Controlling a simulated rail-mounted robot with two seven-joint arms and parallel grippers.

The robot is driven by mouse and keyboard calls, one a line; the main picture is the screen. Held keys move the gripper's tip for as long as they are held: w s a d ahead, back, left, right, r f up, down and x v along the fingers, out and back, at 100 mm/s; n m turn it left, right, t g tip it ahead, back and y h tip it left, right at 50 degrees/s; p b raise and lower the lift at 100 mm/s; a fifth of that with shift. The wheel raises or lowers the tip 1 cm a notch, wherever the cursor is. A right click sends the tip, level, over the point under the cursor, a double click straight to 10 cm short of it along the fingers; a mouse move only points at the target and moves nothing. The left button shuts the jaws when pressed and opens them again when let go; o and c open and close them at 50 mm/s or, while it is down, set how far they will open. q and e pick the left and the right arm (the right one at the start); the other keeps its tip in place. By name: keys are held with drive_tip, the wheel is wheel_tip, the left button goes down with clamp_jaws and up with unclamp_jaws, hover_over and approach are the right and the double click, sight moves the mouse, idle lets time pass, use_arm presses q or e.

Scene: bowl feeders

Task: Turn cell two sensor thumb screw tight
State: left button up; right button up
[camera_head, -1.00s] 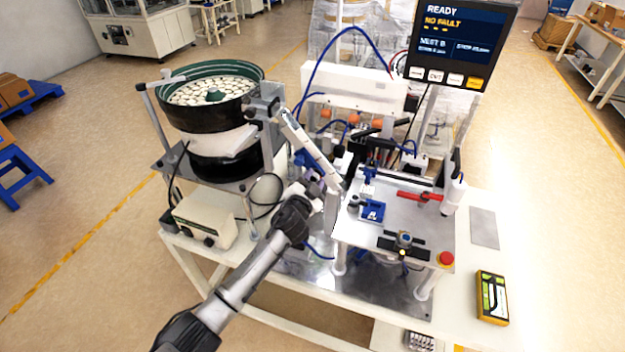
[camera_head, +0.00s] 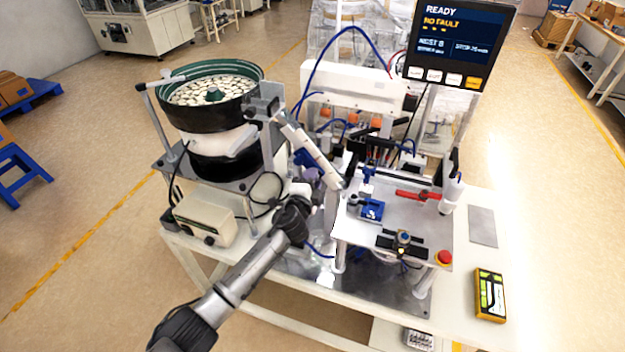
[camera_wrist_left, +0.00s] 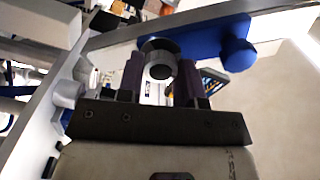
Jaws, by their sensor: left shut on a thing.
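The thumb screw (camera_wrist_left: 160,62) is a dark, round, knurled head in the left wrist view. It sits between the two purple-dark fingers of my left gripper (camera_wrist_left: 160,75), which is shut on it. A blue bracket with a round blue knob (camera_wrist_left: 236,52) is just to the right of the fingers. In the head view, my left gripper (camera_head: 308,186) is beside the white inclined track (camera_head: 310,152). The track and the wrist hide the screw there. My right gripper is in neither view.
The bowl feeder (camera_head: 210,100) stands to the left of the gripper, with a control box (camera_head: 206,220) below it. The fixture plate (camera_head: 400,220) with a blue block (camera_head: 370,208) is to the right. A screen (camera_head: 458,42) reads READY, NO FAULT. A yellow handheld device (camera_head: 489,295) lies at the right.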

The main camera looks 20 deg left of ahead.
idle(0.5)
use_arm(q)
drive_tip(key=o, duration=0.9)
drive_tip(key=s+p, duration=0.1)
drive_tip(key=s, duration=1.3)
drive_tip(key=shift+w, duration=0.1)
